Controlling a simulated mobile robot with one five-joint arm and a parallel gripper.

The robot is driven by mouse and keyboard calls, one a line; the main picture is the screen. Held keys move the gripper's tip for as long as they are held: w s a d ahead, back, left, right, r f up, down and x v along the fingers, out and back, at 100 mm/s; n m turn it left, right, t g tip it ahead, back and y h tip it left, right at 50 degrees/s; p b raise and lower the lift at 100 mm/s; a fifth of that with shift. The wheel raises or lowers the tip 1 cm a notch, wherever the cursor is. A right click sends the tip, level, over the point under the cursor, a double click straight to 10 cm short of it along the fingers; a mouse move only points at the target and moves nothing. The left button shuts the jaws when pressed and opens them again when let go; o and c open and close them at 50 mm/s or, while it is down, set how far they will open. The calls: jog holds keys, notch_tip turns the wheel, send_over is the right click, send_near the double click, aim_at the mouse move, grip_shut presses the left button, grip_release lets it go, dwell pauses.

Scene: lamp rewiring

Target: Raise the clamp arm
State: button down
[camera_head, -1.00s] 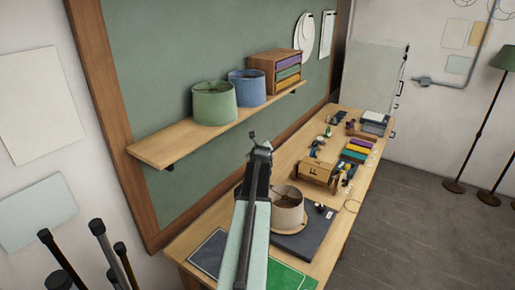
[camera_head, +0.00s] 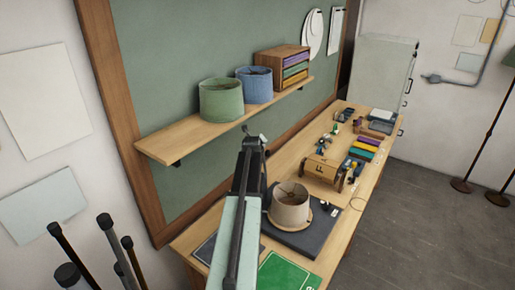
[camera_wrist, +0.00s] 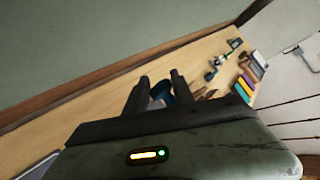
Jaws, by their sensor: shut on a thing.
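My gripper (camera_wrist: 161,84) shows its two dark fingers at the middle of the wrist view, shut with a narrow gap between them. A small dark blue thing (camera_wrist: 161,93) shows in that gap, with a pale bit beside it. I cannot tell its full shape. In the head view my gripper (camera_head: 252,136) is raised at the end of my arm, seen against the green wall and bench edge. I cannot make out a clamp arm for certain; my arm hides part of the bench.
A beige lampshade (camera_head: 290,207) stands on a dark mat (camera_head: 312,238) near my arm. A shelf (camera_head: 180,139) with green (camera_head: 221,101) and blue (camera_head: 254,86) shades overhangs the left.

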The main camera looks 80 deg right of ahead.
jog(key=shift+a+f, duration=0.2)
jog(key=shift+f, duration=0.05)
jog(key=c, duration=1.2)
grip_release()
jog(key=shift+o, duration=0.6)
jog(key=shift+d, duration=0.15)
jog(key=shift+a+r+p, duration=0.3)
jog(key=shift+p, duration=0.05)
jog(key=p+v, duration=0.3)
jog(key=v, duration=0.4)
jog(key=shift+p, duration=0.35)
jog(key=shift+s+f, duration=0.1)
jog(key=shift+f, duration=0.05)
